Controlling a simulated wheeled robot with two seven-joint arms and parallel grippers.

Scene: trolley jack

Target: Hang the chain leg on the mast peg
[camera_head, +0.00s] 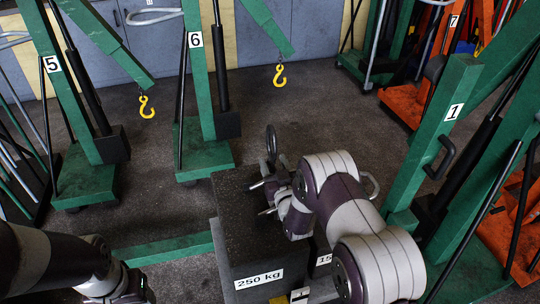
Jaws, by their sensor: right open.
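My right gripper (261,198) is open above the dark block marked 250 kg (235,245), its fingers pointing left. I see nothing between its fingers. A dark upright ring (271,142) stands just beyond the gripper, apart from the fingertips. A green mast marked 1 (428,150) rises at the right, with a black hooked bar (440,160) on its side; I cannot tell whether this is the peg. No chain leg can be made out; my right arm hides part of the block's top. My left gripper (135,292) is at the bottom left, partly cut off.
Green cranes marked 5 (52,64) and 6 (195,40) stand at the back left, with yellow hooks (280,76) hanging from their booms. An orange crane marked 7 (453,21) is at the back right. A green beam (165,250) lies low left of the block.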

